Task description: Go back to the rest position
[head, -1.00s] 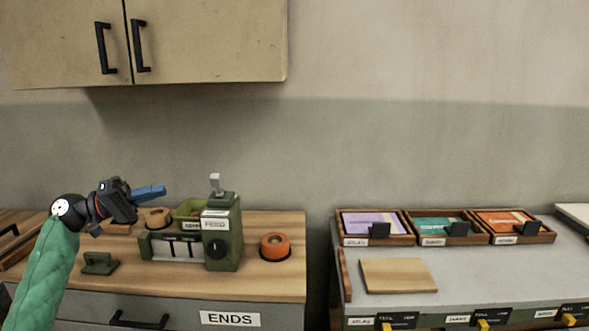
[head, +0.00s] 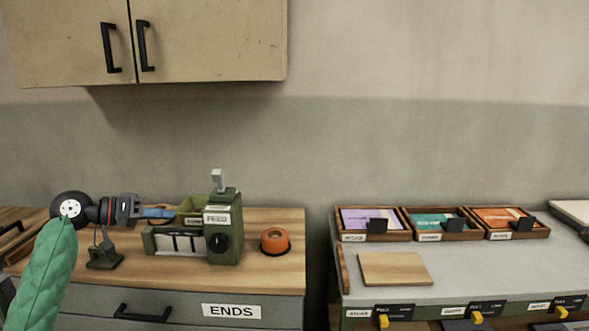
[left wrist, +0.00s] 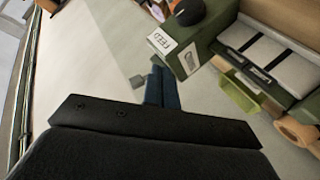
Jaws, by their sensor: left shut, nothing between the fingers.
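My left gripper (head: 160,212) reaches in from the left over the wooden-topped cabinet. Its blue fingers are shut with nothing between them and point right, beside the green FEED device (head: 222,240). In the left wrist view its blue fingertips (left wrist: 162,88) are together, and the FEED device (left wrist: 185,50) is beyond them at the upper right. No contact between them can be made out. My right gripper is not in view.
An orange round piece (head: 275,241) sits right of the device. A small green stand (head: 104,257) is below my left wrist. The grey table (head: 470,275) at right bears three trays of coloured cards and a wooden board (head: 395,268). A wall cabinet (head: 200,45) hangs above.

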